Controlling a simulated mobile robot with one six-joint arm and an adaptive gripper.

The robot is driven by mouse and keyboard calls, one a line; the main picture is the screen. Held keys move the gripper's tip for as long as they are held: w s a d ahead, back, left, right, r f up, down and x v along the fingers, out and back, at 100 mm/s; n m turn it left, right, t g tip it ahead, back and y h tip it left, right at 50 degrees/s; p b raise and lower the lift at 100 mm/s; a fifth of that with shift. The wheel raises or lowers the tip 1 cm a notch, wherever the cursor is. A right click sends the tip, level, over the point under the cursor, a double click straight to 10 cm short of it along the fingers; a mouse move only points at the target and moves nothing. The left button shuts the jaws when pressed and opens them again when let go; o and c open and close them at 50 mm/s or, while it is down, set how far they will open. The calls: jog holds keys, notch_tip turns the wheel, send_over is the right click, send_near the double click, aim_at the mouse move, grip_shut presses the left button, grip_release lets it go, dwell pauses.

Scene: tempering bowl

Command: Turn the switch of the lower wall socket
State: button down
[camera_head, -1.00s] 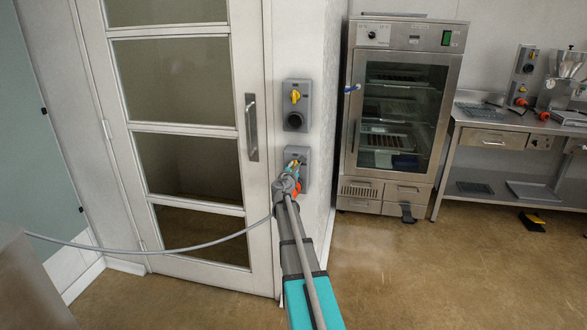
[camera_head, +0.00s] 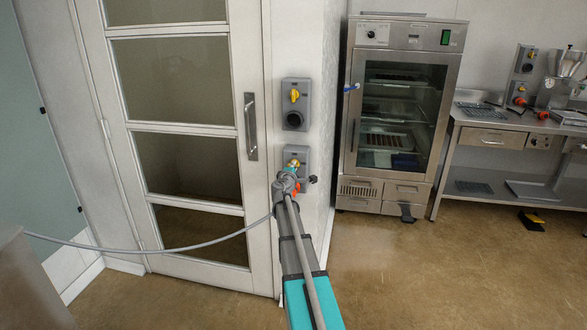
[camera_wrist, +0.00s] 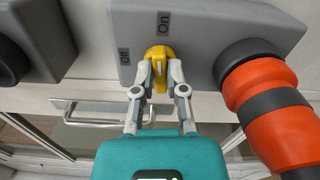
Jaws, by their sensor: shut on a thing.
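The lower wall socket (camera_head: 303,153) is a grey box on the narrow wall beside the door. Its yellow switch (camera_wrist: 158,52) shows in the wrist view with "On" printed above it and "Off" to its left. My gripper (camera_wrist: 160,75) is shut on the yellow switch, one finger on each side. The switch's ridge runs up the picture, roughly in line with "On". An orange-red plug (camera_wrist: 265,110) sits in the socket's outlet to the right. In the head view my gripper (camera_head: 293,168) covers much of the socket.
The upper wall socket (camera_head: 295,118) has its own yellow switch and an empty dark outlet. A glazed white door (camera_head: 259,200) with a metal handle is to the left. A grey cable (camera_head: 150,248) hangs across the door. A steel cabinet (camera_head: 452,95) stands to the right; the floor before it is open.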

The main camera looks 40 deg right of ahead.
jog(key=shift+f+m, duration=0.1)
jog(key=shift+m, duration=1.2)
jog(key=c, duration=0.7)
grip_release()
jog(key=v, duration=1.2)
